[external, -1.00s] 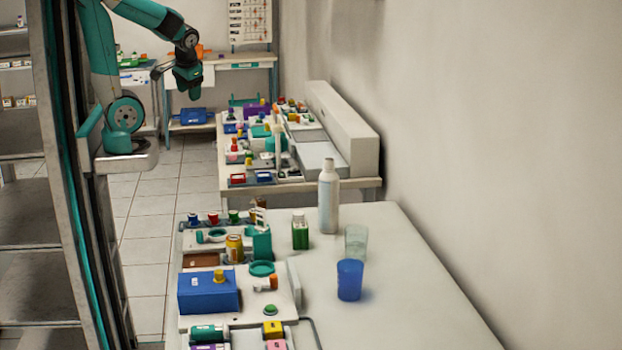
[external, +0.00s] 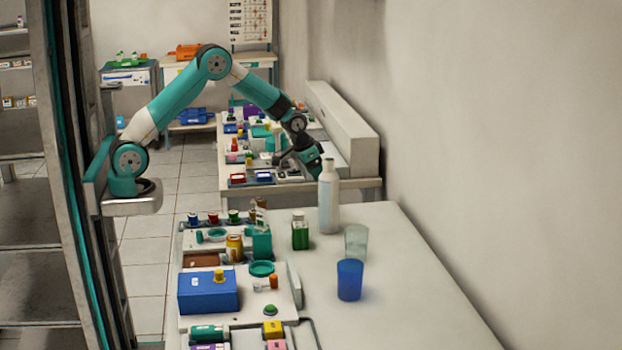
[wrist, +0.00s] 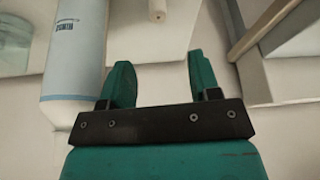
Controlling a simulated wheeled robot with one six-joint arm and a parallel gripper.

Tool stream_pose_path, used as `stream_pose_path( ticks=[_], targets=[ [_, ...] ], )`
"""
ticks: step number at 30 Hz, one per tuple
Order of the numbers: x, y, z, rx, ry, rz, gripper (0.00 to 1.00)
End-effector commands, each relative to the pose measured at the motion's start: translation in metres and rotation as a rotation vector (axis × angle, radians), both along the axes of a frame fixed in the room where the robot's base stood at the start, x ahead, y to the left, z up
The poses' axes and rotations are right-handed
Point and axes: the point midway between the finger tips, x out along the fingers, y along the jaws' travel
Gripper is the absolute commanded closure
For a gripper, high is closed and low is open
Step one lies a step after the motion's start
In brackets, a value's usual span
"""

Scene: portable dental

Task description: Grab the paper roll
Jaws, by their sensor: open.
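A small pale beige cylinder (wrist: 157,10) with a round end shows at the top edge of the wrist view, cut off by the frame. It may be the paper roll, but I cannot be sure. It lies beyond my fingertips, roughly in line with the gap between them. My gripper (wrist: 158,70) is open, its two teal fingers apart with nothing between them. In the external view my gripper (external: 322,170) is lowered near the white bottle, and its fingers are too small to make out. I cannot pick out the paper roll for certain there.
A white bottle (external: 328,205) stands on the near table (external: 400,270); it also shows close left of my fingers in the wrist view (wrist: 75,60). A green bottle (external: 300,232), clear cup (external: 356,242) and blue cup (external: 350,280) stand nearby. The near table's right side is clear.

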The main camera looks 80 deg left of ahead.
Motion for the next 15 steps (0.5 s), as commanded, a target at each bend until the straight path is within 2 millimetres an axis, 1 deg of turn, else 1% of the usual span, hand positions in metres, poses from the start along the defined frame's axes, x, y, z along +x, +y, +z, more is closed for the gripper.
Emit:
stream_pose_path(
  ticks=[1,3,9,12,15],
  targets=[
    [0.004,0.000,-0.011,-0.001,0.005,0.000,0.43],
    [0.010,0.001,-0.026,-0.001,0.005,0.000,0.43],
    [0.025,0.003,-0.063,0.000,0.003,0.001,0.43],
    [0.030,0.004,-0.074,0.000,0.002,0.001,0.43],
    [0.032,0.004,-0.079,0.001,0.001,0.002,0.43]
  ],
)
